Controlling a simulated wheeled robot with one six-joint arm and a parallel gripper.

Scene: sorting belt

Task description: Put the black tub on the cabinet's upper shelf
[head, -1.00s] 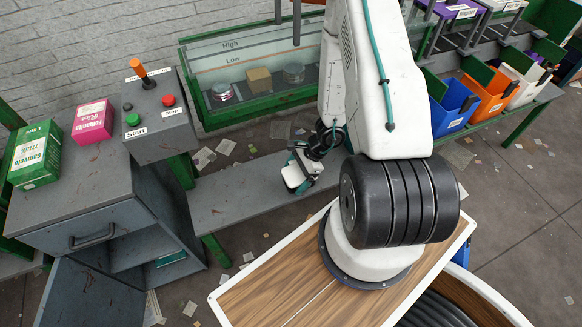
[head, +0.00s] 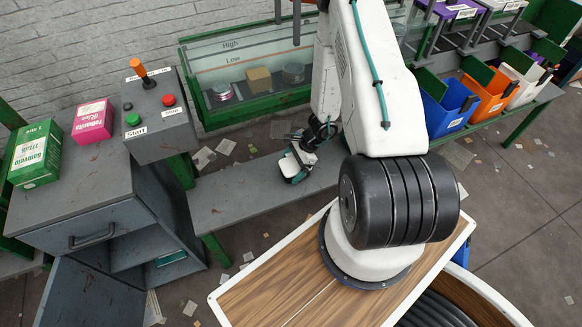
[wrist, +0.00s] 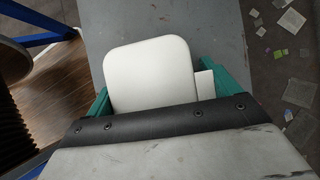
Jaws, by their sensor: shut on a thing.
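My gripper (wrist: 155,92) has its teal fingers shut on a white-faced thing (wrist: 148,65) with rounded corners. Only its flat white face and a small white tab beside it show, so I cannot tell if this is the black tub. In the head view my gripper (head: 293,168) is over the grey bench in the middle. No black side of a tub is visible. The grey cabinet (head: 85,185) stands at the left, its door (head: 85,295) open. Inside, a shelf (head: 140,247) shows above a lower space holding a teal item (head: 171,258).
A green box (head: 36,155) and a pink box (head: 93,121) stand on the cabinet top. A control box (head: 157,112) with buttons is beside them. The grey bench (head: 225,205) is clear on its left part. Several coloured bins, including a blue one (head: 447,108), stand at the right.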

